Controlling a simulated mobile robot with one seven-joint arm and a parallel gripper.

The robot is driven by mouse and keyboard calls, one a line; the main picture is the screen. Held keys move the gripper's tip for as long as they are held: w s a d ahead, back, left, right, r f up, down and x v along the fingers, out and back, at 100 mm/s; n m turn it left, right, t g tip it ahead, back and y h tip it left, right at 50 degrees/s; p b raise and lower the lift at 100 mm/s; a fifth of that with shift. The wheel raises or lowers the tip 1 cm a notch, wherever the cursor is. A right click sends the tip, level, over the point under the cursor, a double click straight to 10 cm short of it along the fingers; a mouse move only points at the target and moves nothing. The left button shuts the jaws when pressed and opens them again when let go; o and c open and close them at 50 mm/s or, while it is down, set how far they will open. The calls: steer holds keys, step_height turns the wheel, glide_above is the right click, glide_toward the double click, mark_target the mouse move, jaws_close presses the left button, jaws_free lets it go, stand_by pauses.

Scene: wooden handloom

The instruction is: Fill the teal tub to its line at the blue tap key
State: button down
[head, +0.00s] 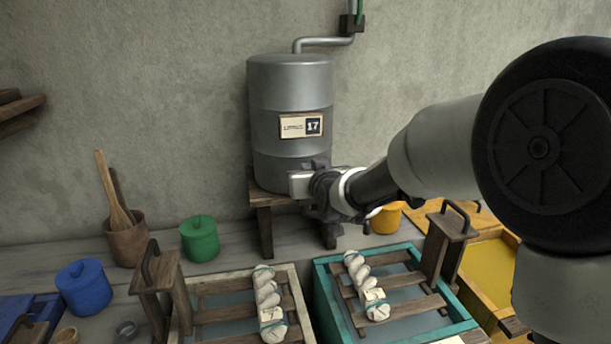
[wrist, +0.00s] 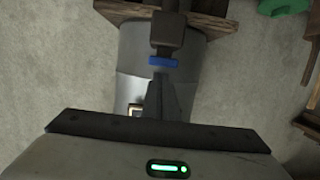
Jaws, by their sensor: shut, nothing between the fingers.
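The teal tub (head: 328,308) stands at the front centre right, with a grey-blue surface inside under wooden slats. I cannot make out its fill line. The blue tap key (wrist: 163,62) shows in the wrist view on a dark tap in front of the grey metal tank (head: 290,95). In the head view my gripper hides the tap. My gripper (head: 318,165) is at the lower front of the tank. In the wrist view its shut, empty fingers (wrist: 158,82) point at the key, very close to it; I cannot tell whether they touch.
A twisted pale skein (head: 363,280) lies on the teal tub's slats. A pale wooden tub (head: 303,315) stands left of it, a yellow tub (head: 497,270) right. The tank's wooden stand (head: 265,222) is beneath my gripper. Green (head: 200,240) and blue (head: 84,287) pots stand left.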

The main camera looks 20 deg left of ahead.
steer(key=r+v, duration=0.1)
steer(key=v, duration=0.9)
steer(key=shift+r, duration=0.45)
steer(key=shift+s, duration=0.1)
